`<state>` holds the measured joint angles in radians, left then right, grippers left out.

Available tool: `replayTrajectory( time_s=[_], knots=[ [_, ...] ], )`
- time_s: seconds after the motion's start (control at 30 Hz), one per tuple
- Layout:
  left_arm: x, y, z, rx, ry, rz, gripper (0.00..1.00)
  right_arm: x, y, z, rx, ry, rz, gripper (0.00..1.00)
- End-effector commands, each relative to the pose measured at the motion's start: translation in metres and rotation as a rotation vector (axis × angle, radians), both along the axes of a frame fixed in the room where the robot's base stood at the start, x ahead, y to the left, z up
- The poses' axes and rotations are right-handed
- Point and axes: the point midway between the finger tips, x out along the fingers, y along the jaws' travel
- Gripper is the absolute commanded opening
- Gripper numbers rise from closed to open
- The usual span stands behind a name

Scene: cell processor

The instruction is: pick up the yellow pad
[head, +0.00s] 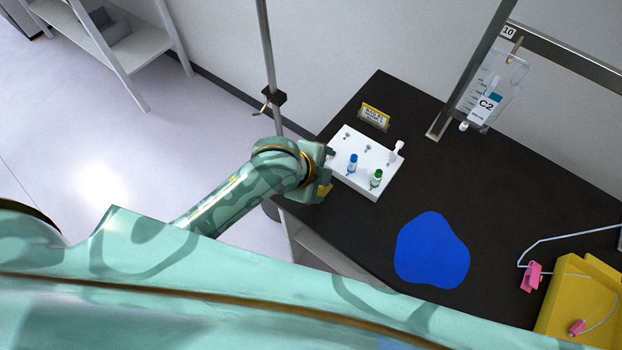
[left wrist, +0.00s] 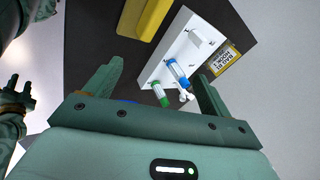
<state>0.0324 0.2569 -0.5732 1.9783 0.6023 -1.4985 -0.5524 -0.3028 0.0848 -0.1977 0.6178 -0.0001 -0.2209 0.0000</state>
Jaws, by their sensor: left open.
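The yellow pad (left wrist: 146,16) lies on the dark bench top, near the top of the left wrist view. In the head view only a small part of the yellow pad (head: 325,190) shows, the rest hidden by my left gripper (head: 319,177). My left gripper also shows in the left wrist view (left wrist: 152,80), fingers wide apart with nothing held between them. The pad is beyond the fingertips there, apart from them. A green gripper-like part of mine (left wrist: 14,95) shows at the left edge of the left wrist view; its jaw state is unclear.
Beside the pad stands a white rack (head: 357,177) with a blue-capped vial (head: 352,163) and a green-capped vial (head: 376,178). A yellow sign (head: 374,116), a blue mat (head: 432,250) and a yellow tray (head: 567,307) are on the bench. A metal pole (head: 268,60) stands behind my arm.

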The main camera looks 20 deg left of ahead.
Motion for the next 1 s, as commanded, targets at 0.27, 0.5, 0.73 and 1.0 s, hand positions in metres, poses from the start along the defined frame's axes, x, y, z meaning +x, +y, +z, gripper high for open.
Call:
replayTrajectory(
  time_s=[0.27,0.5,0.73,1.0],
  knots=[
    [0.011,-0.045,0.065,0.397,-0.081,-1.090,0.83,0.003,0.002,0.011,0.003,-0.006,0.001,0.36],
    [0.013,0.010,0.091,0.643,0.032,-1.679,0.83,0.004,0.007,0.015,0.009,-0.009,0.000,0.36],
    [0.012,0.027,0.076,0.667,0.079,-1.799,0.83,0.004,0.009,0.009,0.012,-0.009,-0.001,0.36],
    [0.013,0.026,0.009,0.664,0.076,-1.796,0.83,0.002,0.007,-0.010,0.009,-0.004,0.000,0.36]
  ],
)
